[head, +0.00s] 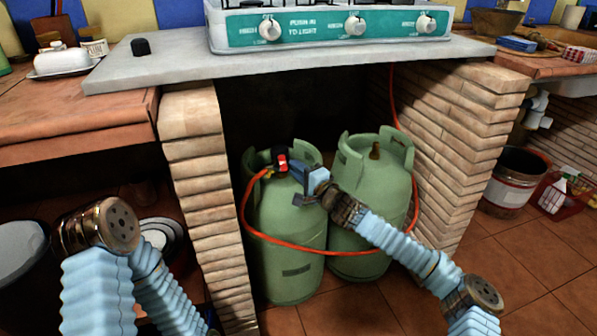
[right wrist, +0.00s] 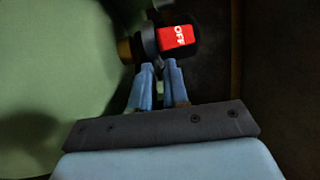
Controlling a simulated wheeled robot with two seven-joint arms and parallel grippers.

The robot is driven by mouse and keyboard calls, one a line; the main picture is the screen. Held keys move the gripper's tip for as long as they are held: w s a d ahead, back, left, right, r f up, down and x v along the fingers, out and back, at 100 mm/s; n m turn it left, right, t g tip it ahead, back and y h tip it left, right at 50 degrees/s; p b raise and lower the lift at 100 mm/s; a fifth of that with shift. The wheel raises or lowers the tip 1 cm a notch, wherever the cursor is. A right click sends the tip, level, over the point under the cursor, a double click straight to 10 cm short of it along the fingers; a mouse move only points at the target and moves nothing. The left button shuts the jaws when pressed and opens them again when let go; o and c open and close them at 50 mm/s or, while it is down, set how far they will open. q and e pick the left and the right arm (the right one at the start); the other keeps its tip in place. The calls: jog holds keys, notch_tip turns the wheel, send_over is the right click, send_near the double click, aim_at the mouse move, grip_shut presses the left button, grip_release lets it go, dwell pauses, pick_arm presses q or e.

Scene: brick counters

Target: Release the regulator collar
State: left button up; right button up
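The regulator (head: 280,160) is a black body with a red label on the valve of the left green gas cylinder (head: 290,235). In the right wrist view the red label on the regulator (right wrist: 178,37) reads OFF. A dark, ring-like collar (right wrist: 148,42) shows at its left side. My right gripper (head: 288,168) reaches in from the right, with its fingertips at the regulator. In the right wrist view its two fingers (right wrist: 158,68) stand a little apart just below the regulator. I cannot tell whether they touch or grip it. My left gripper is out of view; only my left arm shows.
An orange hose (head: 300,250) loops in front of both cylinders and rises behind the right cylinder (head: 370,195). Brick pillars (head: 200,190) flank the alcove under the counter (head: 170,70), which bears a stove (head: 325,30). A bucket (head: 512,182) stands on the right.

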jog(key=shift+o, duration=1.2)
jog(key=v, duration=1.3)
jog(key=shift+s+d, duration=0.25)
jog(key=shift+s, duration=0.1)
jog(key=shift+a, duration=0.1)
